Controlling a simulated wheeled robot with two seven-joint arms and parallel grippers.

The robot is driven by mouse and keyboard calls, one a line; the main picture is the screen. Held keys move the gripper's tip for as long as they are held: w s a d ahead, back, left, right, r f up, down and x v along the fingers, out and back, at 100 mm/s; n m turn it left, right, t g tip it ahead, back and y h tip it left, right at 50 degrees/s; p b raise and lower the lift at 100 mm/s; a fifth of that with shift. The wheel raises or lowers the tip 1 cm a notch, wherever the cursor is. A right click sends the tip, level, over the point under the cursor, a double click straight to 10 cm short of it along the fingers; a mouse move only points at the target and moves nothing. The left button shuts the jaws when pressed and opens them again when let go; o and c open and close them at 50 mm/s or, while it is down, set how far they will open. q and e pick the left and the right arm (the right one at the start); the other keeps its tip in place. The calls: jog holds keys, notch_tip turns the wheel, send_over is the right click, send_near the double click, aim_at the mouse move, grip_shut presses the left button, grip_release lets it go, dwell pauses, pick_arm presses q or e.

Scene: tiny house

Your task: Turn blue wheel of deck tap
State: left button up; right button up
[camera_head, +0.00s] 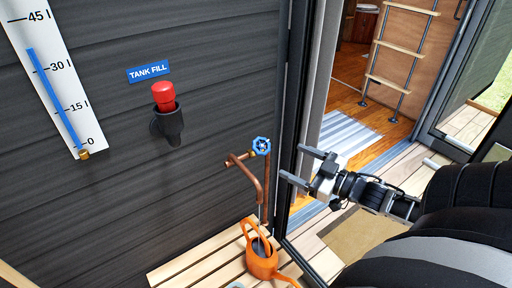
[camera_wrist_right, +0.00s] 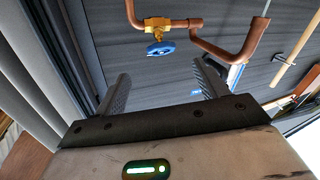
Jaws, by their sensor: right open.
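The blue wheel (camera_head: 261,146) sits on the copper deck tap (camera_head: 247,172) at the dark wall, beside the door frame. In the right wrist view the blue wheel (camera_wrist_right: 161,48) hangs below the brass valve body, ahead of and above the finger gap. My right gripper (camera_head: 297,166) is open and empty, just right of the wheel and apart from it. Its two fingers (camera_wrist_right: 160,90) show spread in the wrist view, with nothing between them. My left gripper is not in view.
An orange watering can (camera_head: 262,262) stands on the slatted wooden bench (camera_head: 190,268) below the tap. A red knob (camera_head: 163,92) in a black holder and a level gauge (camera_head: 50,75) are on the wall. The dark door frame (camera_head: 290,120) stands close to my right gripper.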

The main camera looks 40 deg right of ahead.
aim_at(265, 148)
pick_arm(q)
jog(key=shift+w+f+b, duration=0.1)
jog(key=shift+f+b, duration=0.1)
jog(key=shift+b, duration=0.15)
pick_arm(e)
jog(key=x, duration=1.1)
jog(key=shift+w+a, duration=0.15)
jog(key=shift+w, duration=0.1)
